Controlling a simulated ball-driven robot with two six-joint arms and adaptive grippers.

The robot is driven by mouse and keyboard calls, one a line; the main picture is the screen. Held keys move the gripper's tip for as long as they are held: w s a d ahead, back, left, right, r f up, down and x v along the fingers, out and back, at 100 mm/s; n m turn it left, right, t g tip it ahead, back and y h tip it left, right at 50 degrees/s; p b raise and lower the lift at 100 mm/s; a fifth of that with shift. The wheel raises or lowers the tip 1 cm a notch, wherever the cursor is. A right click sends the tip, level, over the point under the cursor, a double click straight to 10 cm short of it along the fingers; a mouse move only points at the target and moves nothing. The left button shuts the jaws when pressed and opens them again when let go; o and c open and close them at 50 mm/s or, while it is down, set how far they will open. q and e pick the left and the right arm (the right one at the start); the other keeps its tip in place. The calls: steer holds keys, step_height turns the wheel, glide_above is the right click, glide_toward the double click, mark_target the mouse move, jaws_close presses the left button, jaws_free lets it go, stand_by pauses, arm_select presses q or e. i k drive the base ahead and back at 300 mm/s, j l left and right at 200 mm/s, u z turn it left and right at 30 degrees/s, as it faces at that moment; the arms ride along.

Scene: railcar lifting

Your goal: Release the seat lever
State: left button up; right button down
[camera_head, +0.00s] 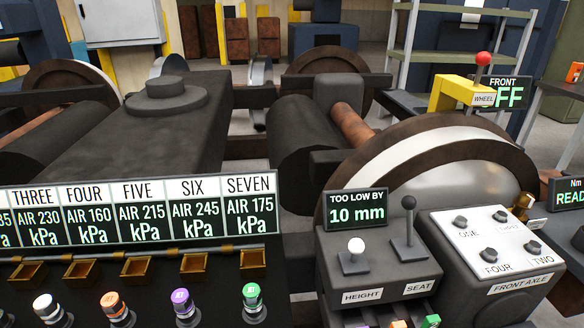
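The seat lever (409,225) has a dark round knob on a thin stem and stands roughly upright on a dark control box (380,272). A SEAT label (419,287) is on the box's front face below it. To its left, the shorter height lever (356,254) has a white knob, with a HEIGHT label (362,296) below. A display (356,210) behind the levers reads TOO LOW BY 10 mm. Nothing touches the seat lever in this view. Neither of my grippers is in view.
A FRONT AXLE panel (500,246) with several bolts adjoins the box on the right. A large wheel (450,165) stands close behind. A pressure board (140,212) lies left, with several coloured-cap fittings below. A yellow WHEEL bracket (447,93) has a red-knobbed lever (483,60).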

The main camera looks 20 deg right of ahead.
mark_target(409, 203)
steer(key=z, duration=1.4)
